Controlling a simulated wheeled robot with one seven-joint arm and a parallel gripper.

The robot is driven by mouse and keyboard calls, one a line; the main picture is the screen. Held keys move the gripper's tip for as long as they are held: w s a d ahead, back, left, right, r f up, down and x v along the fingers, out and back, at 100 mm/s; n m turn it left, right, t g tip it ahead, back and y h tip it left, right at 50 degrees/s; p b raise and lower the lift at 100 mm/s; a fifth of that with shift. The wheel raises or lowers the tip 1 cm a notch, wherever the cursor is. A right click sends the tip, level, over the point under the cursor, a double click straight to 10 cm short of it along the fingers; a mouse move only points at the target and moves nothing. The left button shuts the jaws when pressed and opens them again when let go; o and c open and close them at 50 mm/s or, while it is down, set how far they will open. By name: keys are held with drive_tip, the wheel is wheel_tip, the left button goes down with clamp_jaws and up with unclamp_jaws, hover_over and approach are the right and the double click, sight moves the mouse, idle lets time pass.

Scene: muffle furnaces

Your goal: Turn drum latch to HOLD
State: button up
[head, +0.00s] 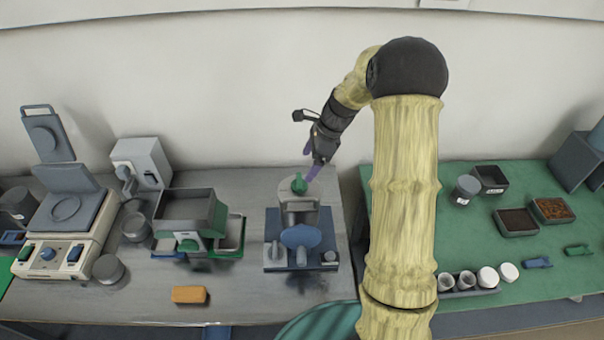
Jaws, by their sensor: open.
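A grey device on a blue base (277,265) stands on the grey bench, just left of my arm. It has a green knob (299,184) on top and a blue round part (300,236) at its front. I cannot tell which part is the drum latch, and no HOLD mark is legible. My gripper (311,164), with purple fingers, is open and points down just above and to the right of the green knob. It appears empty. I cannot tell whether a finger touches the knob.
A grey hopper machine (187,207) and a press-like machine with a raised lid (66,205) stand to the left. An orange block (189,294) lies near the bench's front edge. A green table (550,258) with trays and cups is on the right, beyond my arm.

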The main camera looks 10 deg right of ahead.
sight(299, 179)
drive_tip(key=p+x, duration=0.1)
drive_tip(key=x, duration=0.6)
drive_tip(key=shift+s+d+f+p, duration=0.1)
drive_tip(key=shift+d+p, duration=0.05)
drive_tip(key=shift+p, duration=0.2)
drive_tip(key=c, duration=1)
